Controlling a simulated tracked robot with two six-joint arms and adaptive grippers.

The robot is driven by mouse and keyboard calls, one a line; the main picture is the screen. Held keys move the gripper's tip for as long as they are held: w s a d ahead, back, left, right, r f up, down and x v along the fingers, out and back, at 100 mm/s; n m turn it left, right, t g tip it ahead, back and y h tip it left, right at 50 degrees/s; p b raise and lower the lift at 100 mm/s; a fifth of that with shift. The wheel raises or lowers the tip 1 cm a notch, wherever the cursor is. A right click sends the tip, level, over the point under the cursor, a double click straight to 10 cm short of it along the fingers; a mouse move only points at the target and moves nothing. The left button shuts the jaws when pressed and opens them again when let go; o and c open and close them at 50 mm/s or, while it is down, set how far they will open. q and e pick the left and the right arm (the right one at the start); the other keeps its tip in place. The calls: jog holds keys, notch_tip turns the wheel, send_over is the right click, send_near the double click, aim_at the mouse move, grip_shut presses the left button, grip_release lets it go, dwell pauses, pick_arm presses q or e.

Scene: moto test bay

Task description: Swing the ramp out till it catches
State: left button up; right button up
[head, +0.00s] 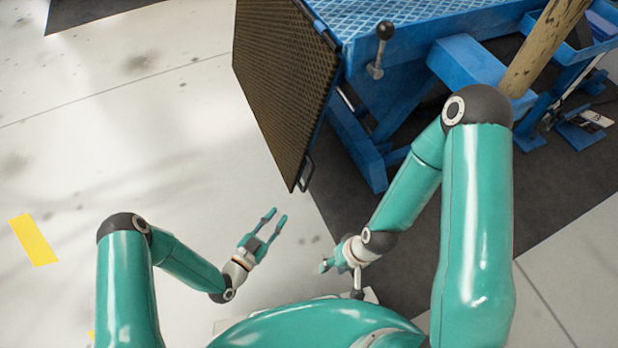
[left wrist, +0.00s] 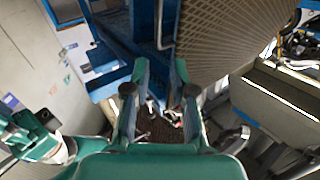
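The ramp (head: 290,85) is a dark ribbed panel hanging down at the left end of the blue lift table (head: 440,25). A small loop handle (head: 306,172) sits at its lower corner. My left gripper (head: 275,218) is open and empty, below and left of that handle and apart from it. In the left wrist view the two fingers (left wrist: 160,90) stand apart, with the ramp (left wrist: 235,35) beyond them at upper right. My right gripper (head: 325,266) is low in the head view, away from the ramp; its fingers are small and partly overlapped. Any catch cannot be made out.
A black ball-topped lever (head: 385,32) stands at the table's near corner. A wooden post (head: 540,50) rises at right. Blue table legs and a dark mat (head: 550,205) lie behind my right arm. The pale floor (head: 130,120) left of the ramp is clear.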

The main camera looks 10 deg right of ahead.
aim_at(308, 179)
pick_arm(q)
jog(key=b+x, duration=0.3)
jog(key=x, duration=1.3)
jog(key=shift+d, duration=0.3)
grip_shut()
